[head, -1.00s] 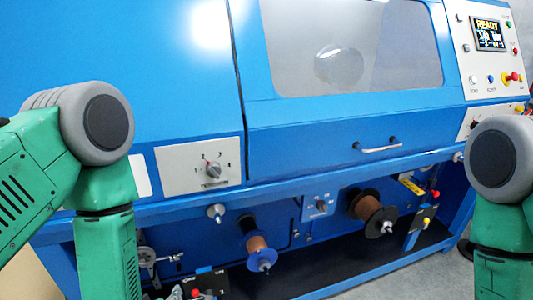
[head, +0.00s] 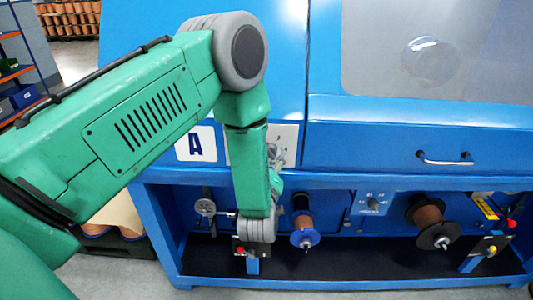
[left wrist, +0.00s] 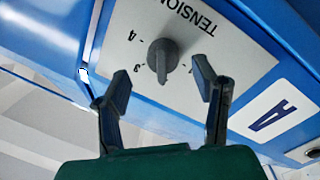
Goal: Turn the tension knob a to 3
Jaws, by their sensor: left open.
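The tension knob a (left wrist: 163,58) is a dark grey knob on a pale plate (left wrist: 237,66) lettered TENSION, seen turned around in the left wrist view. Its raised grip runs nearly up and down there, with the narrow end towards my gripper. Small numbers lie around it; I cannot tell for sure which one it points at. My left gripper (left wrist: 160,78) is open, its two fingertips on either side of the knob's lower end, with no clear contact. In the head view my forearm hides most of the plate (head: 289,137) and the gripper. My right gripper is not in view.
A label A (head: 195,145) is beside the plate on the blue machine (head: 400,137). A door handle (head: 445,158) sticks out to the right. Below are copper spools (head: 430,213), a second knob (head: 374,204) and a small box with a red button (head: 240,250).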

